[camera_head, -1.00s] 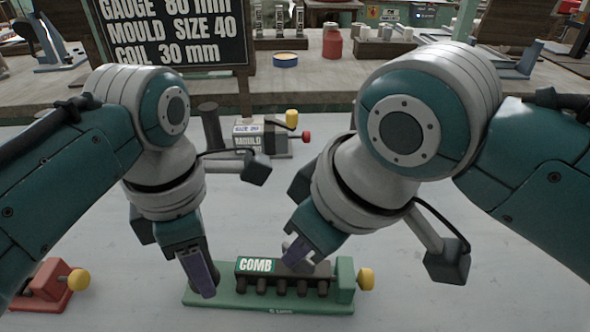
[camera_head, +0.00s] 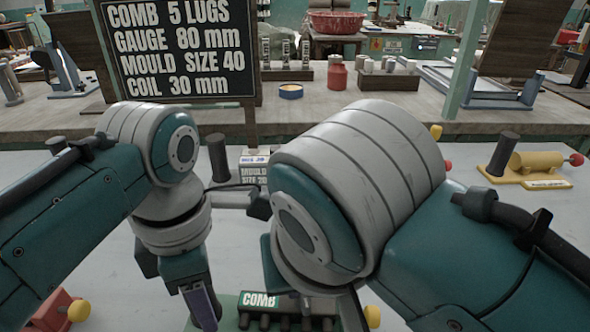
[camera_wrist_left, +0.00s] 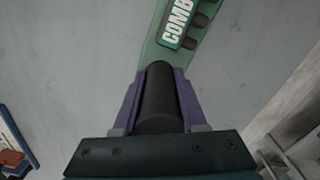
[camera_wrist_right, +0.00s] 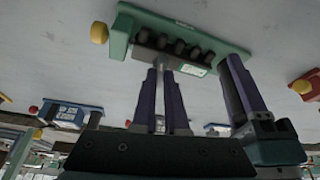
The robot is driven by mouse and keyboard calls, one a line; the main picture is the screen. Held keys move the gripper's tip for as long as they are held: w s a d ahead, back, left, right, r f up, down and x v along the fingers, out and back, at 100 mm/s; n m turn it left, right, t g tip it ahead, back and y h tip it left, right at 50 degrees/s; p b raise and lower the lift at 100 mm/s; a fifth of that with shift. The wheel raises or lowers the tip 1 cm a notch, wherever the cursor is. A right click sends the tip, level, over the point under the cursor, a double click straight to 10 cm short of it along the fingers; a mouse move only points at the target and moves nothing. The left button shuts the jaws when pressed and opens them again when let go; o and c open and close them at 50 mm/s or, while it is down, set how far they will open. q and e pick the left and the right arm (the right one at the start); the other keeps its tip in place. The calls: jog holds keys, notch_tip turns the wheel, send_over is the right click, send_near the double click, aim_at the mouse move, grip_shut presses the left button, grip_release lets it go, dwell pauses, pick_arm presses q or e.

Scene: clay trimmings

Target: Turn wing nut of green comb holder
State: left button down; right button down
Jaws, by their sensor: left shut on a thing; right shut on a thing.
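The green comb holder (camera_head: 233,301) is at the bottom of the head view, with a white COMB label and a dark bar with several lugs (camera_wrist_right: 178,47). A yellow knob (camera_wrist_right: 99,32) is at its end. My left gripper (camera_wrist_left: 160,88) is shut around the holder's black upright post (camera_wrist_left: 160,98). My right gripper (camera_wrist_right: 161,72) has its purple fingers nearly together at the middle of the bar, clear of the yellow knob. It is shut on a small part there, apparently the wing nut, mostly hidden between the fingers.
A red holder (camera_head: 55,308) stands at front left, close to my left arm. A grey mould holder (camera_head: 240,178) is behind the arms, and a yellow coil holder (camera_head: 525,168) is at back right. A dark sign (camera_head: 180,50) stands at the back.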

dwell(0.4)
jog(key=c, duration=0.9)
grip_release()
jog(key=shift+c, duration=0.2)
jog(key=v, duration=0.7)
jog(key=shift+r, duration=0.2)
jog(key=shift+s, duration=0.1)
pick_arm(q)
jog(key=shift+c, duration=1.9)
grip_release()
